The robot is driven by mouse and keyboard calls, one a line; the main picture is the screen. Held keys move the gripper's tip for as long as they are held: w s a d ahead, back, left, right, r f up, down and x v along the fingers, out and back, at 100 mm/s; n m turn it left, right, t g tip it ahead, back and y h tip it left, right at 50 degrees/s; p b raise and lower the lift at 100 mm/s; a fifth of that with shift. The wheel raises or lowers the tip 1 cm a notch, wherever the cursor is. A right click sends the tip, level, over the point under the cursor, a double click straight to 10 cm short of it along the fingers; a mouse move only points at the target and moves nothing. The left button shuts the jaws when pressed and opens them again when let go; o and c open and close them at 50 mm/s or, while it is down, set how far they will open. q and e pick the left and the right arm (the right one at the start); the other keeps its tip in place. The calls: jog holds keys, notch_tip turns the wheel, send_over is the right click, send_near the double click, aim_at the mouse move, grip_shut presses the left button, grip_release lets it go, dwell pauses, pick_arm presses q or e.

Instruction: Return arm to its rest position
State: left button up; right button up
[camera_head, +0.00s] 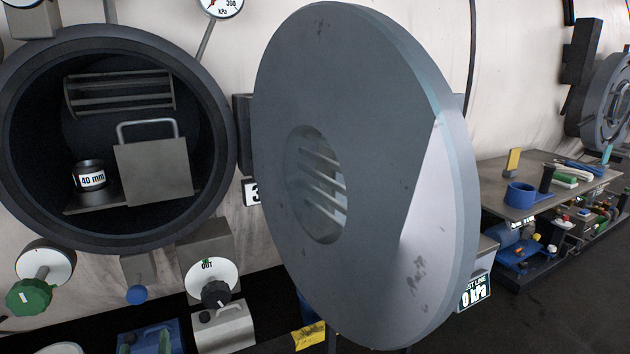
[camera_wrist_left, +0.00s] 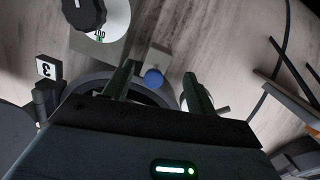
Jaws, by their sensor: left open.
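My left gripper (camera_wrist_left: 160,88) shows in the left wrist view, with two dark green fingers spread apart and nothing between them. Beyond the fingers there are a blue knob (camera_wrist_left: 153,78) and the dark rim of a round opening; I cannot tell how far off they are. I cannot make out either gripper in the head view. My right gripper is in neither view.
A large grey round door (camera_head: 390,150) stands open beside the round vessel mouth (camera_head: 222,130). Inside are a plate with a handle (camera_head: 155,172) and a "40 mm" cup (camera_head: 90,178). Valve knobs, including a green one (camera_head: 29,297), sit below. A cluttered bench (camera_head: 490,180) stands right.

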pick_arm(q)
jog(key=s+d+f+m+g+h, duration=0.3)
jog(key=s+d+f+m+h, duration=0.15)
jog(key=s+f, duration=0.8)
jog(key=s+d+f+m+g+h, duration=0.3)
jog(key=s+d+f, duration=0.3)
jog(key=s+f, duration=0.7)
jog(key=s+d+f+m+g+h, duration=0.1)
jog(key=s+d+m+g+h, duration=0.2)
jog(key=s, duration=1.4)
jog(key=w+r+t+p, duration=0.1)
jog(key=w+r+p, duration=0.2)
jog(key=r+p, duration=0.3)
jog(key=w+r+n+t+p, duration=0.1)
jog(key=w+r+p, duration=0.3)
jog(key=r+p, duration=0.3)
jog(key=shift+r+t+y, duration=0.25)
jog(key=shift+t+y, duration=0.05)
jog(key=shift+y, duration=0.05)
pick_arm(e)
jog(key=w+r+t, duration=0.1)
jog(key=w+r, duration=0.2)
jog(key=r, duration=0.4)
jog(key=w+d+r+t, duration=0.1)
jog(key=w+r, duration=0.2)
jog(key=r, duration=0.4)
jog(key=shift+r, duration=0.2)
